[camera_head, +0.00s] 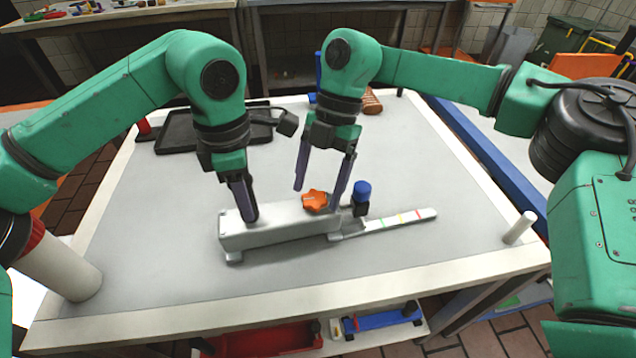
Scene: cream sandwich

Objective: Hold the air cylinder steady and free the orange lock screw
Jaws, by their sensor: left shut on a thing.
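The air cylinder (285,227) is a pale grey block lying on the table, with a flat strip (400,219) with coloured marks reaching out to its right. The orange lock screw (315,200) sits on top near the block's right end. My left gripper (246,212) points down at the block's left part and is shut on the cylinder. My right gripper (318,195) is open, with its fingers spread on either side of the orange screw, its left fingertip higher up. I cannot tell whether its right finger touches the screw. A blue-topped knob (362,192) stands just right of it.
The grey table (400,270) is clear around the cylinder. A black tray (180,130) lies at the back left, and a brown object (372,101) at the back right. A white peg (520,227) stands near the right edge. Red and blue items lie on a shelf below.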

